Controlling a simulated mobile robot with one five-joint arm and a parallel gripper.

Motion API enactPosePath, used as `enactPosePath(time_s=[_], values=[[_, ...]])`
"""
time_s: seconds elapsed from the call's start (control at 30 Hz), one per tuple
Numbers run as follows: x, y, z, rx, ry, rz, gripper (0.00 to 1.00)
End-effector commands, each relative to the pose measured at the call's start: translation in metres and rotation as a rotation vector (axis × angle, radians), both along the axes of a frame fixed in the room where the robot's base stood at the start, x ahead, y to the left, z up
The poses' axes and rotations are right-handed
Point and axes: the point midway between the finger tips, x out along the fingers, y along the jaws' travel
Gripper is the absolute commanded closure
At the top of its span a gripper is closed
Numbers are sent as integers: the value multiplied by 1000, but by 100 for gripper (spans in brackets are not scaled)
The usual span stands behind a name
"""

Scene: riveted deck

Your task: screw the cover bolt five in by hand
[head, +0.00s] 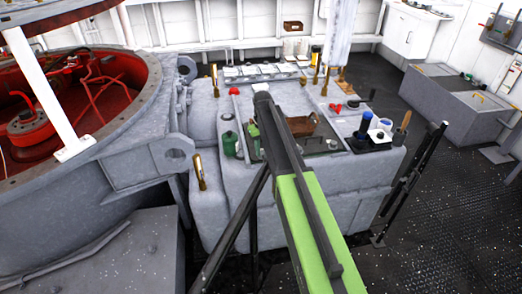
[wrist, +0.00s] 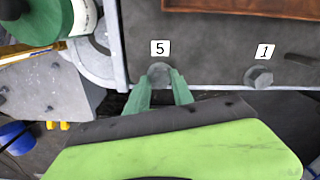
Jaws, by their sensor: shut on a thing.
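Cover bolt five (wrist: 159,70) is a grey bolt head at the near edge of a dark grey cover plate (wrist: 205,45), just below a white label (wrist: 160,47) marked 5. My gripper (wrist: 160,82) has green fingers, one on each side of this bolt, shut on it. The fingers hide the lower part of the bolt, so I cannot tell how deep it sits. In the head view my arm hides the bolt.
A grey hex bolt (wrist: 259,77) by a label marked 1 stands to the right. A green bottle (wrist: 38,17) is close on the left. A brown tray (wrist: 245,7) lies behind on the cover. In the head view, several tools and cups (head: 366,122) stand on the bench's right.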

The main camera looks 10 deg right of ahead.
Motion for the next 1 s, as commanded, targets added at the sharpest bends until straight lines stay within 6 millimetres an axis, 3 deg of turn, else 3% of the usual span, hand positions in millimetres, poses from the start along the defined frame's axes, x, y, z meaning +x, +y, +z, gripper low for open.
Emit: enactPosePath(time_s=[0.67,0.7,0.83,1.0], values=[[2,0,1,1,-5,-58,100],[2,0,1,0,-5,-57,68],[1,0,0,1,-3,-57,51],[1,0,0,0,-2,-57,50]])
